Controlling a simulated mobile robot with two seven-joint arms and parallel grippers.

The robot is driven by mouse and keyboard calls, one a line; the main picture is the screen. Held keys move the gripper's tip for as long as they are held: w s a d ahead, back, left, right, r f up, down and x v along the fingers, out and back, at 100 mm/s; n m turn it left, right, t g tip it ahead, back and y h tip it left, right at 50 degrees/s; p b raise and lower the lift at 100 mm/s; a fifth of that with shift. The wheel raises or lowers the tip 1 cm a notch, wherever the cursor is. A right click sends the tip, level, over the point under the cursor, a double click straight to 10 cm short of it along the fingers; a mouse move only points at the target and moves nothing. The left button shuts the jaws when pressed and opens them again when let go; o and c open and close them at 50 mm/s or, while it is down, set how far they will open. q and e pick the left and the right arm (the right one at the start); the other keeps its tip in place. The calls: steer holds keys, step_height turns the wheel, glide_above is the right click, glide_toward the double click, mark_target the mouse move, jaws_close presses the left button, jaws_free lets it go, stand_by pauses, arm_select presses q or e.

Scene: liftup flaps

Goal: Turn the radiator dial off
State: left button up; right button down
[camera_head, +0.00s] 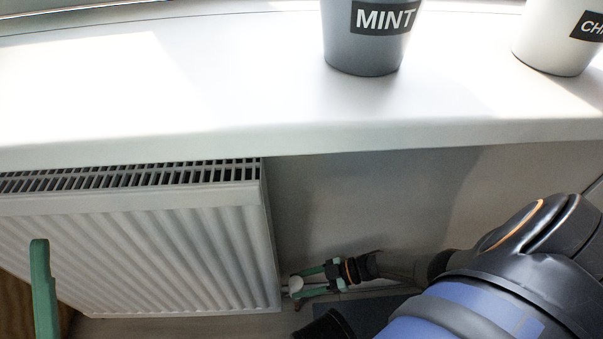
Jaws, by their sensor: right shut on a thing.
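The radiator (150,245) is a white ribbed panel under the window sill, at the left of the head view. Its dial (296,284) is a small white knob at the lower right corner of the radiator. My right gripper (301,283) reaches in from the right, low beside the wall, with its green fingers shut on the dial. The fingers cover part of the dial, and its markings are too small to read. One green finger of my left gripper (41,290) shows at the lower left in front of the radiator; the rest is out of frame.
The white window sill (200,90) overhangs the radiator. A grey pot labelled MINT (365,45) and a white pot with a partly cut-off label (552,40) stand on it. The wall (340,195) right of the radiator is bare.

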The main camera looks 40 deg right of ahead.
stand_by(0.4)
steer(key=shift+c, duration=1.5)
jaws_free()
steer(key=shift+d, duration=0.1)
steer(key=p+v, duration=0.2)
steer(key=v, duration=1)
steer(key=shift+d, duration=0.25)
steer(key=shift+r, duration=0.1)
